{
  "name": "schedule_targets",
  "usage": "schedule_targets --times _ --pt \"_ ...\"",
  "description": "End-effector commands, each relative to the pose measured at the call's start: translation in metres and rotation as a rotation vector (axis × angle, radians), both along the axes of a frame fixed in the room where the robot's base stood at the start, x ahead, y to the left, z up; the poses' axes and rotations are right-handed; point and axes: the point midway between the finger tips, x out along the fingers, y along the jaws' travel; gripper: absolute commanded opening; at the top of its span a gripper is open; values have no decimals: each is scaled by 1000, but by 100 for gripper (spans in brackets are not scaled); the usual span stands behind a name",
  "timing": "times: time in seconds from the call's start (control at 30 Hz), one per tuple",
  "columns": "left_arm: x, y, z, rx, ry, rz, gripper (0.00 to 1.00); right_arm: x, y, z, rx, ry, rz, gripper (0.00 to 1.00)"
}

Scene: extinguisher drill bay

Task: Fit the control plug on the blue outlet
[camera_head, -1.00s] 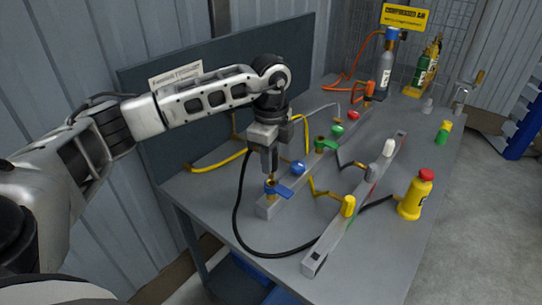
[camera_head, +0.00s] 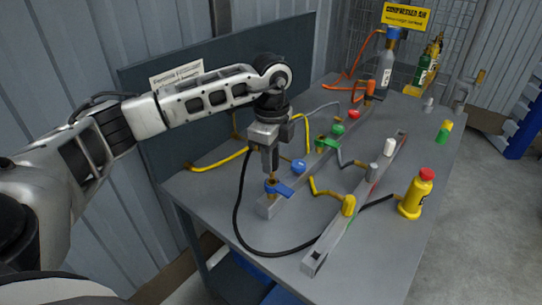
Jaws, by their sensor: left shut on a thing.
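My left gripper (camera_head: 270,160) points down over the front end of the near grey rail (camera_head: 266,211). It is shut on the control plug, which is mostly hidden between the fingers. The black cable (camera_head: 237,205) loops from the gripper across the table to the yellow control box (camera_head: 415,195) with a red button (camera_head: 427,174). The blue outlet (camera_head: 281,188) has a blue lever and brass body on the rail, directly below the fingertips. The gap between plug and outlet is too small to judge. My right gripper is out of view.
On the rail behind stand a blue cap (camera_head: 298,166), a green outlet (camera_head: 326,144) and a red cap (camera_head: 354,114). A second rail (camera_head: 322,250) carries yellow, grey and white plugs. A gas cylinder (camera_head: 386,68) stands at the back. The table's front right is clear.

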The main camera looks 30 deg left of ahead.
Motion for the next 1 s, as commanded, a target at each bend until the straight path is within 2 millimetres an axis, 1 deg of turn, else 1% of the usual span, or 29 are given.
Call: schedule_targets --times 0.27,1.0 --pt "0 0 -2 0 0 0 1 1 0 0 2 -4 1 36" --pt "0 0 -24 -1 0 0 1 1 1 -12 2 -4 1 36"
